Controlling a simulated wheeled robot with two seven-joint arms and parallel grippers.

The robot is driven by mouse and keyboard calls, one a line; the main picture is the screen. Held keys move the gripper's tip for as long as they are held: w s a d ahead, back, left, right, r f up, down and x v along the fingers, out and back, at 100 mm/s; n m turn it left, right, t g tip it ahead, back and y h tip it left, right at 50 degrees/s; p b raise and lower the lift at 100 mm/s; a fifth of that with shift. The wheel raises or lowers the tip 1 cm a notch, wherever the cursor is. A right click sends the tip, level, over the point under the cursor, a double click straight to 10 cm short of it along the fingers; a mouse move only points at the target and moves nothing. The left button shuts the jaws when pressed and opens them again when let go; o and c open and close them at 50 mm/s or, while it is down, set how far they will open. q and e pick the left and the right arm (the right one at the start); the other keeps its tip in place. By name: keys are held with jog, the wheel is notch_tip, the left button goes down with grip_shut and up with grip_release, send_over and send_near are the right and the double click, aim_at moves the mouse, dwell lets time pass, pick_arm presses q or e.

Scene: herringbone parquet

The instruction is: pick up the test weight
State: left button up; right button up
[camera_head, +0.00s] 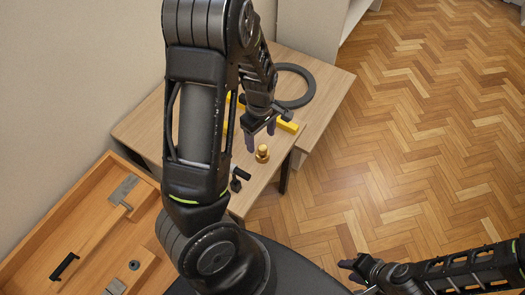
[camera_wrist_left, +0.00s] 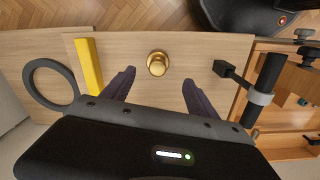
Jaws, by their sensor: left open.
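The test weight is a small brass knobbed weight (camera_head: 262,154) standing upright on the wooden table (camera_head: 140,128), near its front right edge. In the left wrist view the weight (camera_wrist_left: 157,63) shows from above, centred between my left fingertips and slightly beyond them. My left gripper (camera_head: 261,136) is open and empty, pointing down above and just behind the weight; its dark fingers (camera_wrist_left: 158,77) are apart on either side, not touching it. My right gripper (camera_head: 350,270) is at the lower right, over the floor and away from the table; its finger opening is too small to tell.
A yellow bar (camera_wrist_left: 88,65) and a dark ring (camera_head: 296,86) lie on the table behind the weight. A black-handled tool (camera_wrist_left: 264,86) lies on its other side. A wooden tray (camera_head: 60,225) with metal and black parts is at the left. Parquet floor (camera_head: 430,130) is open at right.

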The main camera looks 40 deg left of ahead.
aim_at(262, 147)
pick_arm(q)
jog(key=shift+f, duration=1.3)
jog(key=shift+f, duration=0.1)
jog(key=f, duration=0.5)
jog(key=shift+w+d, duration=0.1)
jog(key=shift+w, duration=0.15)
jog(key=shift+c, duration=0.3)
grip_shut()
